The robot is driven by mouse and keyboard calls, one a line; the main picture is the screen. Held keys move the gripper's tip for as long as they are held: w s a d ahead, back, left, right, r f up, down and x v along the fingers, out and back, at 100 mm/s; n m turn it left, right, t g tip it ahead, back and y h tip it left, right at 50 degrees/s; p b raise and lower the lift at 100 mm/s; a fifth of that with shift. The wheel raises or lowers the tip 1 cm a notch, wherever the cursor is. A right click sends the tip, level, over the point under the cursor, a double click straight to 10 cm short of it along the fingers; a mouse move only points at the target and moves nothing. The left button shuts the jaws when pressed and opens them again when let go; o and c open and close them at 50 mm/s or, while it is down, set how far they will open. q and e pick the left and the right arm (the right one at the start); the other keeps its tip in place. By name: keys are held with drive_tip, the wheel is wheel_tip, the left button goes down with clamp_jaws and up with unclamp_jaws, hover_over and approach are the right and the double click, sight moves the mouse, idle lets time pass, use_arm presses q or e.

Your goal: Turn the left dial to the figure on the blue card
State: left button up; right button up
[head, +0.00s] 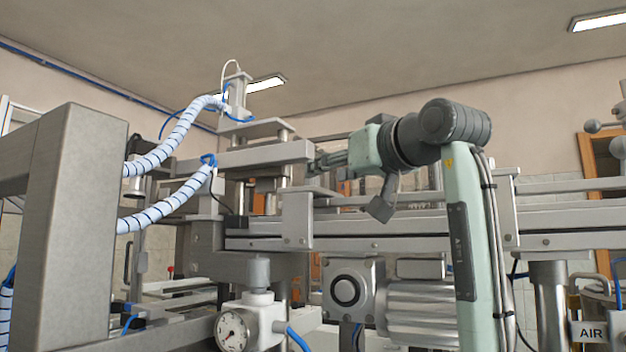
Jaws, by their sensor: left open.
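My left gripper (322,162) is in the middle of the head view, pointing left, with its fingers near the end of a grey horizontal beam of the machine. It is open; I see nothing between its fingers, though they are small and partly hidden against the metal behind. Whether it touches the machine I cannot tell. My right gripper is not in view.
The cap feeder's grey beam (255,155) and long rail (420,225) fill the middle. A pressure gauge (232,331), ribbed hoses (165,205) and a thick grey frame (75,230) stand at the left. Open room lies above the machine.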

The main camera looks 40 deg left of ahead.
sight(312, 182)
use_arm(q)
drive_tip(key=p+x, duration=0.1)
drive_tip(key=x, duration=0.6)
drive_tip(key=shift+f, duration=0.1)
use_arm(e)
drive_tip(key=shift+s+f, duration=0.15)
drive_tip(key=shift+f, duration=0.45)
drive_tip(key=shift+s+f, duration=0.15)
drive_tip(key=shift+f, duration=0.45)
use_arm(q)
drive_tip(key=shift+c, duration=0.4)
clamp_jaws()
